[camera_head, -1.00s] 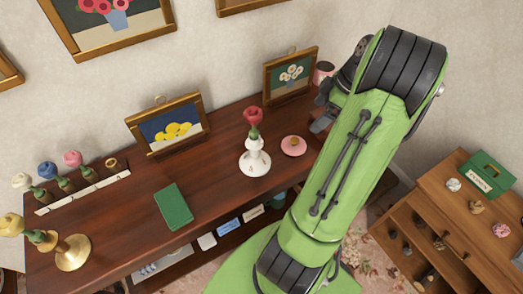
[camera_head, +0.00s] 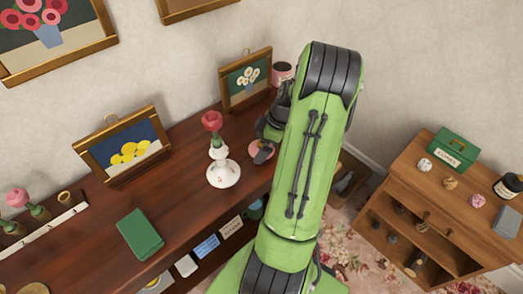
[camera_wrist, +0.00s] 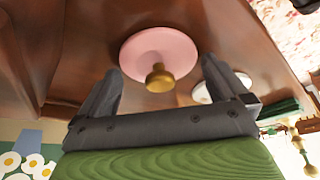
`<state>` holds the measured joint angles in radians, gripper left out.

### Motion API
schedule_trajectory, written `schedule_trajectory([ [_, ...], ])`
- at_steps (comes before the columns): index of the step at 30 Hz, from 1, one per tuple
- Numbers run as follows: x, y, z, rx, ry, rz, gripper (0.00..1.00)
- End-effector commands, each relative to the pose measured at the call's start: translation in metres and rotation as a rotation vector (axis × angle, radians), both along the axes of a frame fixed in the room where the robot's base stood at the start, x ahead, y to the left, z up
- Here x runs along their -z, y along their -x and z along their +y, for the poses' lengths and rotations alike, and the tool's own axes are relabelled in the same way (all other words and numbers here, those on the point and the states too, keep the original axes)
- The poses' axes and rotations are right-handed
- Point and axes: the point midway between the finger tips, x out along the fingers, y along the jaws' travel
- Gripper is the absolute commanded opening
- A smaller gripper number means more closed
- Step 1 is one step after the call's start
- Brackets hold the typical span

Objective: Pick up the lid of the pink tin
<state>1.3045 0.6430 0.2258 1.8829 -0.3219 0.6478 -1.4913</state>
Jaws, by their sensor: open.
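The pink lid (camera_wrist: 150,45) lies on the dark wooden mantel with its gold knob (camera_wrist: 158,78) facing my gripper in the wrist view. My gripper (camera_wrist: 161,72) is open and empty, with one finger on either side of the knob; I cannot tell whether they touch the lid. In the head view my gripper (camera_head: 266,143) is beside the lid (camera_head: 258,151) and hides part of it. The pink tin (camera_head: 282,72) stands at the far end of the mantel, near the wall, partly hidden by my arm.
A green book (camera_head: 140,234) lies nearer on the mantel (camera_head: 180,190). A wooden shelf unit (camera_head: 440,205) stands at right.

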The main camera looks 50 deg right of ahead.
Motion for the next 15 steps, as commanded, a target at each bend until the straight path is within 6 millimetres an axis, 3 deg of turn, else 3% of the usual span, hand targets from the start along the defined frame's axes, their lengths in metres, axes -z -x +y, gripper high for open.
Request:
schedule_trajectory([
  [3, -0.0014, 0.0001, -0.0002, 0.000, 0.000, 0.000, 1.00],
  [11, -0.0016, 0.0002, -0.0001, 0.000, 0.000, 0.000, 0.60],
  [15, -0.0016, 0.0002, -0.0002, 0.000, 0.000, 0.000, 0.58],
])
